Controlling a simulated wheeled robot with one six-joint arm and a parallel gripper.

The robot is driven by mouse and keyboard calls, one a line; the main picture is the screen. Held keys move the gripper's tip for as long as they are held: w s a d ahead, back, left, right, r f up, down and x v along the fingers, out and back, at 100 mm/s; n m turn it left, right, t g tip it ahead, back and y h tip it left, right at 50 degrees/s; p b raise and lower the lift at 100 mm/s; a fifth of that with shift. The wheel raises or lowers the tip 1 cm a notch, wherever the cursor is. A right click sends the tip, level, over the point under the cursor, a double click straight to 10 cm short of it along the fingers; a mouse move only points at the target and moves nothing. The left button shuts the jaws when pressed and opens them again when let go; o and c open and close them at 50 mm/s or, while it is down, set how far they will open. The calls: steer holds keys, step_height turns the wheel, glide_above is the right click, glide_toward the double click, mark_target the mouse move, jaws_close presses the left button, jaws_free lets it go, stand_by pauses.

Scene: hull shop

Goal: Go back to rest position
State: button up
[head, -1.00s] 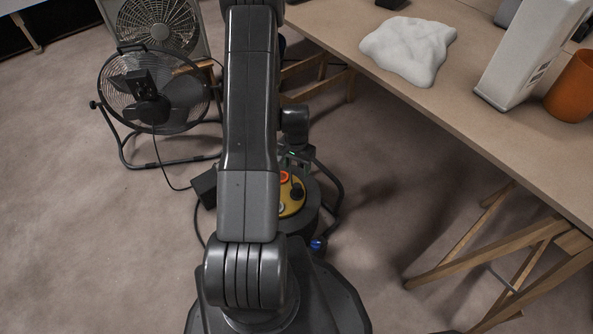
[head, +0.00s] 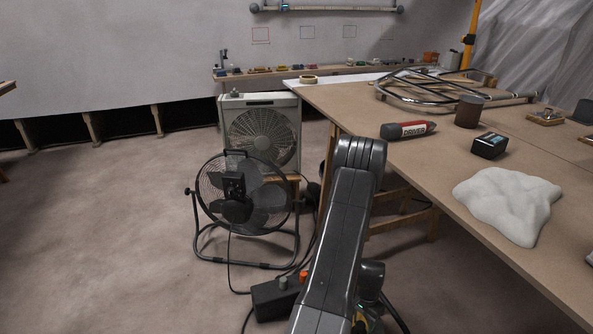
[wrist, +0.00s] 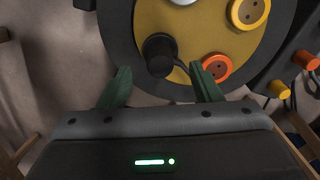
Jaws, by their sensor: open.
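My gripper (wrist: 160,70) shows in the wrist view as two green fingers spread apart with nothing held between them. A round yellow panel (wrist: 203,30) with a dark rim lies beyond the fingertips. It carries a black knob-like part (wrist: 158,54), which appears between the fingers, an orange ring (wrist: 217,67) and a yellow ring (wrist: 250,12). I cannot tell how far the fingertips are from it. In the head view my arm (head: 338,235) rises to a bend and reaches down to the bottom edge; the fingers are hidden there.
A black floor fan (head: 245,195) and a box fan (head: 262,130) stand left of the arm. The wooden table (head: 420,175) close on the right holds a white lump (head: 508,203), a red-tipped driver tube (head: 408,130), a black device (head: 489,145) and a tubular frame (head: 420,88). The floor at left is clear.

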mark_target(360, 325)
steer(key=shift+f+b, duration=0.55)
steer(key=shift+f, duration=2.05)
